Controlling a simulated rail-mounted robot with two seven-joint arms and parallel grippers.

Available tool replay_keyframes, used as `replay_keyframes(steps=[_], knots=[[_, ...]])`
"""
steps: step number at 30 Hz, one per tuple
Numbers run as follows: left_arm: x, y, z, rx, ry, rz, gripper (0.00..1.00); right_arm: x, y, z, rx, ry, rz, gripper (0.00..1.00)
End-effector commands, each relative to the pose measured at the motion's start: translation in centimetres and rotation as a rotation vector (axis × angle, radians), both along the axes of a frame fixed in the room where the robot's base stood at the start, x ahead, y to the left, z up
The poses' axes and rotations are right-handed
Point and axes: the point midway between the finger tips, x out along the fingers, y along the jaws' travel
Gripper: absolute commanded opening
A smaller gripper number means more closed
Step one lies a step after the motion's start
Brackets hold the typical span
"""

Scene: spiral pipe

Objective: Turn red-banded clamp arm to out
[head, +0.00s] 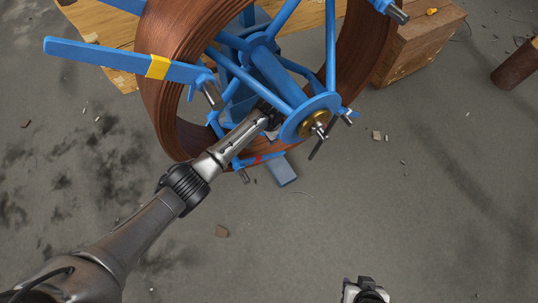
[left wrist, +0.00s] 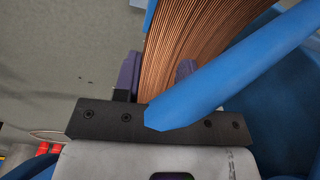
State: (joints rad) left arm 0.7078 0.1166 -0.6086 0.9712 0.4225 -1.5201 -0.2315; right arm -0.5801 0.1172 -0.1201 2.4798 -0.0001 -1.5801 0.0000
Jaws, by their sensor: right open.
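The red-banded clamp arm (head: 261,158) is at the lower rim of the blue reel, low and partly hidden by the reel parts and my left forearm. Its red band shows as a short red stretch. My left arm reaches in from the lower left, and its gripper (head: 268,114) is among the blue spokes, partly hidden there. In the left wrist view its two purplish fingers (left wrist: 158,75) stand apart, with brown coil seen between them and a blue bar crossing in front. My right gripper (head: 365,290) is open and empty at the bottom edge, far from the reel.
The brown coil (head: 170,100) surrounds the blue hub (head: 310,118). A yellow-banded clamp arm (head: 158,66) sticks out left. A wooden crate (head: 420,45) and a rusty pipe piece (head: 517,64) are at the upper right. The grey floor at right is mostly open, with small debris.

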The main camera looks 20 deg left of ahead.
Motion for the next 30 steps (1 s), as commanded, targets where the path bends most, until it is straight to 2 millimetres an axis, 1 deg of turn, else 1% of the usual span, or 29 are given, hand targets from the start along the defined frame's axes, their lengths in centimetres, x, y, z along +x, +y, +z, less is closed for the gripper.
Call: replay_keyframes(steps=[5,8,11,15,21,27,30], knots=[[-0.6,-0.4,-1.0,-0.022,0.037,-0.081,0.38,0.0,0.1,-0.8,0.002,0.000,-0.001,0.43],[-0.7,-0.5,-2.2,-0.024,0.041,-0.089,0.38,0.0,0.1,-1.6,0.002,0.000,-0.002,0.43],[-0.7,-0.5,-3.9,-0.024,0.041,-0.088,0.38,0.0,0.1,-2.8,0.002,-0.001,-0.002,0.43],[-0.7,-0.5,-6.8,-0.023,0.040,-0.088,0.38,0.0,0.0,-4.8,0.001,-0.001,-0.001,0.43],[-0.6,-0.5,-10.2,-0.024,0.040,-0.085,0.38,0.0,-0.1,-7.2,-0.002,0.000,0.001,0.43],[-0.6,-0.5,-12.6,-0.023,0.038,-0.085,0.38,0.0,-0.2,-8.9,-0.007,0.000,0.004,0.43],[-0.6,-0.5,-13.4,-0.023,0.037,-0.085,0.38,0.0,-0.2,-9.5,-0.007,0.000,0.004,0.43]])
